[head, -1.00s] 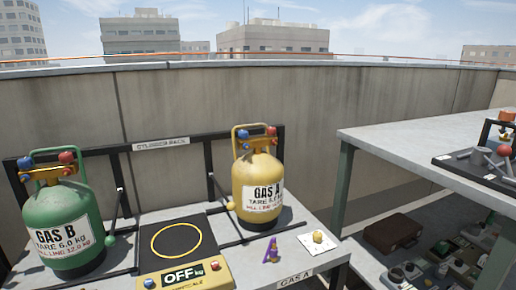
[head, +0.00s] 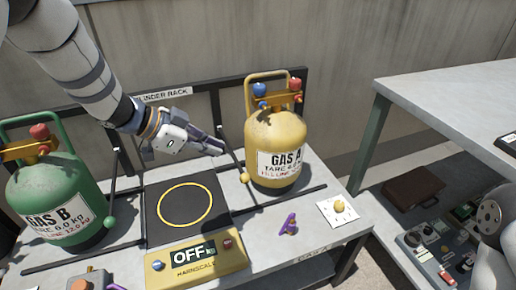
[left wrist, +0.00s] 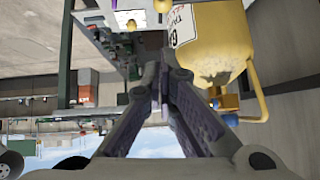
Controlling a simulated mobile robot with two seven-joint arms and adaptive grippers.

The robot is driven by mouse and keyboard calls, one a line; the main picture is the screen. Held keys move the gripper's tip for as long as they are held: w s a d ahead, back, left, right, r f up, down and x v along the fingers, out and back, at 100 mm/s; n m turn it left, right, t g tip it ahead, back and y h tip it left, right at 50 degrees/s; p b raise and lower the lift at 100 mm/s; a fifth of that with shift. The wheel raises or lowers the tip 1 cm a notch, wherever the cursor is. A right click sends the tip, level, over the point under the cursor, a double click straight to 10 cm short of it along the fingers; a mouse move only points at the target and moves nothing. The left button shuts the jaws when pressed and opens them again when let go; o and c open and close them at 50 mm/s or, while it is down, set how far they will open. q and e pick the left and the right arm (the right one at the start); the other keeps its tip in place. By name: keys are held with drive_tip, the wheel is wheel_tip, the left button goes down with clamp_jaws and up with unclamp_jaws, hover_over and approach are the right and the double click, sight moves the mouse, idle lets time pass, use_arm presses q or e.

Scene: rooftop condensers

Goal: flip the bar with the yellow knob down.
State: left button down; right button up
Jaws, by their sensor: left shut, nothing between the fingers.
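The bar (head: 233,156) with the yellow knob (head: 245,178) slants down and right from the rack in the head view. Its knob is at the lower front end, beside the yellow GAS A cylinder (head: 275,135). My left gripper (head: 222,148) is shut and empty, with its tips close to the bar's upper part; I cannot tell whether they touch. In the left wrist view the shut fingers (left wrist: 160,75) point toward the scene, and the yellow cylinder (left wrist: 222,45) is to their right. My right gripper is not in view.
The green GAS B cylinder (head: 60,195) stands at left, near a green-knobbed bar (head: 112,190). A scale (head: 200,258) showing OFF is in front. A purple object (head: 289,224) and a yellow-topped card (head: 326,216) lie at right. A shelf (head: 460,90) stands further right.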

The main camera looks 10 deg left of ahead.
use_arm(q)
drive_tip(key=shift+m, duration=0.3)
drive_tip(key=shift+s+a+f+b+x, duration=0.15)
drive_tip(key=shift+f+b+x, duration=0.15)
drive_tip(key=shift+x, duration=1.65)
drive_tip(key=shift+s+a+f+b+x, duration=0.2)
drive_tip(key=shift+b+x, duration=0.2)
drive_tip(key=shift+x, duration=1.55)
drive_tip(key=shift+s+a+f+b+x, duration=0.15)
drive_tip(key=shift+f+b+x, duration=0.15)
drive_tip(key=shift+x, duration=1.65)
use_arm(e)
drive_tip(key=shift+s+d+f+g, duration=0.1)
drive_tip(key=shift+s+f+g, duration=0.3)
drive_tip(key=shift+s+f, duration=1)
use_arm(q)
drive_tip(key=shift+w, duration=0.1)
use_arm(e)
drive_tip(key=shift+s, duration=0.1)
use_arm(q)
drive_tip(key=f, duration=0.2)
drive_tip(key=s+f+b, duration=0.1)
drive_tip(key=f, duration=0.1)
drive_tip(key=shift+d+f, duration=0.1)
drive_tip(key=shift+d, duration=0.1)
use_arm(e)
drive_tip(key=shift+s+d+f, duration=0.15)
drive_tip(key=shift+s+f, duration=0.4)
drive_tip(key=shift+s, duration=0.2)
